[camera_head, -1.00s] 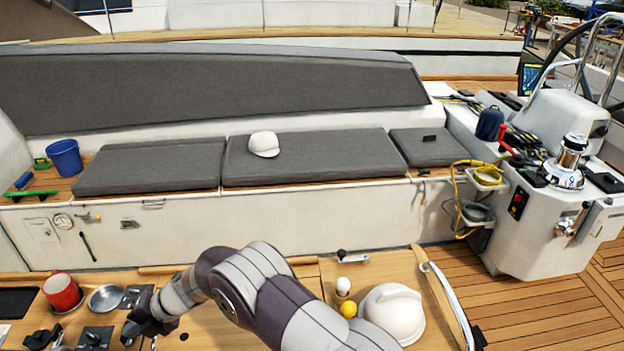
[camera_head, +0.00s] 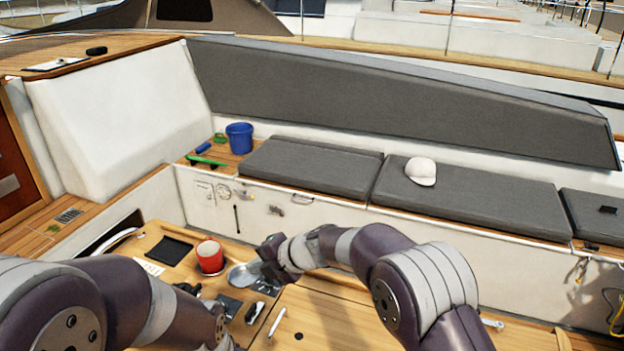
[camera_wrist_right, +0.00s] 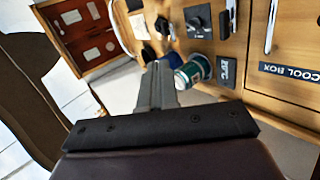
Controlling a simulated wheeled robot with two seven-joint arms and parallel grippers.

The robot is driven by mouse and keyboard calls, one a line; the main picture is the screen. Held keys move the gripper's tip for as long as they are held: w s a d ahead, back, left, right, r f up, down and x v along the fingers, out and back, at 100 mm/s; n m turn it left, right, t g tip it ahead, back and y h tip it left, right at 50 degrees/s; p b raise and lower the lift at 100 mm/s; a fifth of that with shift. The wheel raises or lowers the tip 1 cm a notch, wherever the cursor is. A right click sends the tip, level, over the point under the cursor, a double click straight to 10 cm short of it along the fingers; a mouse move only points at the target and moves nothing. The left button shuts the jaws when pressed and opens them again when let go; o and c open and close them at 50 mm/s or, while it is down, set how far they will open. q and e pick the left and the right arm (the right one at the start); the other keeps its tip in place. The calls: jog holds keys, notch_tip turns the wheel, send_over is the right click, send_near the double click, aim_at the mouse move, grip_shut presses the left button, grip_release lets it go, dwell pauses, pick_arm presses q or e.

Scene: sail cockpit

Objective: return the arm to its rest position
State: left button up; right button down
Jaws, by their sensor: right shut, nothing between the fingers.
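My right arm reaches in from the lower right of the head view.
A dark pad (camera_head: 169,250) and small dark items lie nearby. Behind the table is a bench with grey cushions (camera_head: 312,168), a white cap (camera_head: 421,171) and a blue bucket (camera_head: 240,138).

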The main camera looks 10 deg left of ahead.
jog(key=s+d+f+m+t+h+b, duration=0.1)
jog(key=d+f+m+h, duration=0.25)
jog(key=d+m, duration=0.5)
jog(key=s+d+f+m+t+h, duration=0.1)
jog(key=d+f+m+t+h, duration=0.2)
jog(key=d+m, duration=0.6)
jog(key=s+d+m+g+h+b, duration=0.2)
jog(key=s+d+m+g, duration=0.4)
jog(key=s+d+m, duration=0.7)
jog(key=s+d+h, duration=0.1)
jog(key=s+d, duration=0.4)
jog(key=s, duration=0.5)
jog(key=shift+d+f+m, duration=0.15)
jog(key=shift+d+m, duration=0.2)
jog(key=shift+w, duration=0.2)
jog(key=shift+s, duration=0.1)
